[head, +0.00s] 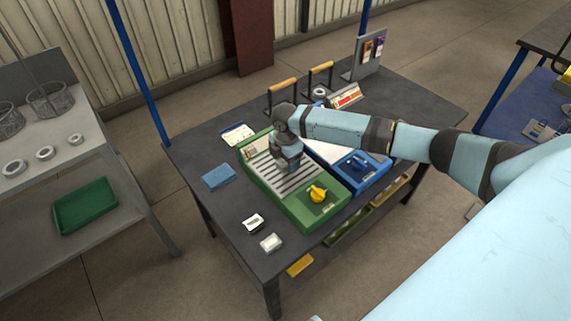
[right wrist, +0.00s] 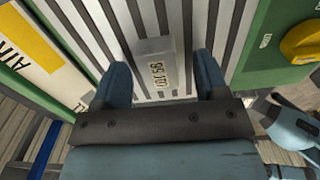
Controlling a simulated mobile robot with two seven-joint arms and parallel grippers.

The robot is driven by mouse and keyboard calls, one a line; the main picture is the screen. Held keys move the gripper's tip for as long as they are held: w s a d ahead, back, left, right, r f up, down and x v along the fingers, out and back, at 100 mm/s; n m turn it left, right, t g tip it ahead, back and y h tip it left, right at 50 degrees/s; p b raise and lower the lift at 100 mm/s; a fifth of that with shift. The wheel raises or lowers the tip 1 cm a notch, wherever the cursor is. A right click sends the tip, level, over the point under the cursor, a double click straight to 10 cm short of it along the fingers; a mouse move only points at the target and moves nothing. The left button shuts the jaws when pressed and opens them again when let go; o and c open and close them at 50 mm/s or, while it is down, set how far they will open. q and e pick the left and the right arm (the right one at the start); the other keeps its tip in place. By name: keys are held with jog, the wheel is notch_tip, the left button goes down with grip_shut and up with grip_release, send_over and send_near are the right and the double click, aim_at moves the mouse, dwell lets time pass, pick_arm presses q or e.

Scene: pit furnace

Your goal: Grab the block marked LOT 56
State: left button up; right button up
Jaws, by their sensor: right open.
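The block marked LOT 56 (right wrist: 155,62) is small and grey, with dark characters on its near face. It rests on the slatted grate (right wrist: 223,30) of the green unit. In the right wrist view it lies between and just beyond the two fingers of my right gripper (right wrist: 163,74), which is open and empty. In the head view my right gripper (head: 286,163) points down over the grate of the green unit (head: 299,214), and the arm hides the block. My left gripper is not in view.
A yellow knob (head: 318,194) sits on the green unit, right of the grate. A blue unit (head: 363,176) stands beside it. A blue pad (head: 218,176) and two small pale items (head: 253,222) (head: 271,243) lie on the dark table (head: 194,151). Two handled stands are behind.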

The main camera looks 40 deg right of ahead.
jog(key=shift+c, duration=0.2)
grip_shut()
